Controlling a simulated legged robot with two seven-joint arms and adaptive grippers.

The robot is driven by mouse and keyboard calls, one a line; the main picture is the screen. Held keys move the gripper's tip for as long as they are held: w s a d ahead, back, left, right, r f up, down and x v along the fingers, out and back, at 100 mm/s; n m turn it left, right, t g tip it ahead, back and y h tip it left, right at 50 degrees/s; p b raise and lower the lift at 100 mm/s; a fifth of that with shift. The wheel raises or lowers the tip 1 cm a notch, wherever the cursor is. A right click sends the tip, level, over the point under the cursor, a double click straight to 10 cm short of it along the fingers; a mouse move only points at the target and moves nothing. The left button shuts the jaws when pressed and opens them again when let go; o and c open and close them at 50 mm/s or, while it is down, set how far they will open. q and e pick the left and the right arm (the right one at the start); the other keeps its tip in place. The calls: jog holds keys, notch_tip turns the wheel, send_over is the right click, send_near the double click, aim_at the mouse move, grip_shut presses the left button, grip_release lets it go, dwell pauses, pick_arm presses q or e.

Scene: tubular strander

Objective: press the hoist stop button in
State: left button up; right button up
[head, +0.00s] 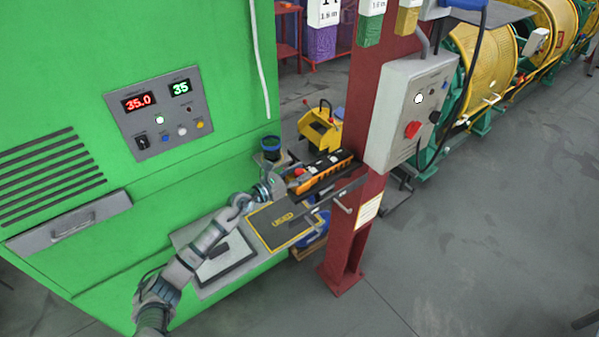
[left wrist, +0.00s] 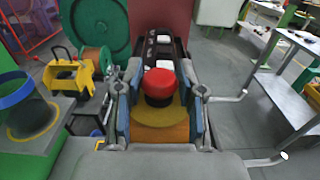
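The hoist pendant (head: 336,170) is an orange and black box lying at the red post, with a row of buttons on top. Its red round stop button (head: 299,172) is at the end nearest my left gripper (head: 283,183). In the left wrist view the red stop button (left wrist: 159,84) stands on a yellow disc, centred between the two fingers of my left gripper (left wrist: 160,108). The fingers are spread wide, one on each side of the pendant's end. I cannot tell whether they touch its sides. My right gripper is not in view.
The red post (head: 360,215) carries a grey control box (head: 405,112). A green cabinet with a display panel (head: 160,112) fills the left.

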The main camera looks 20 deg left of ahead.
pick_arm(q)
jog(key=o, duration=0.3)
jog(key=shift+a, duration=0.1)
jog(key=v, duration=1.2)
jog(key=shift+w+a+f, duration=0.1)
jog(key=shift+f, duration=0.05)
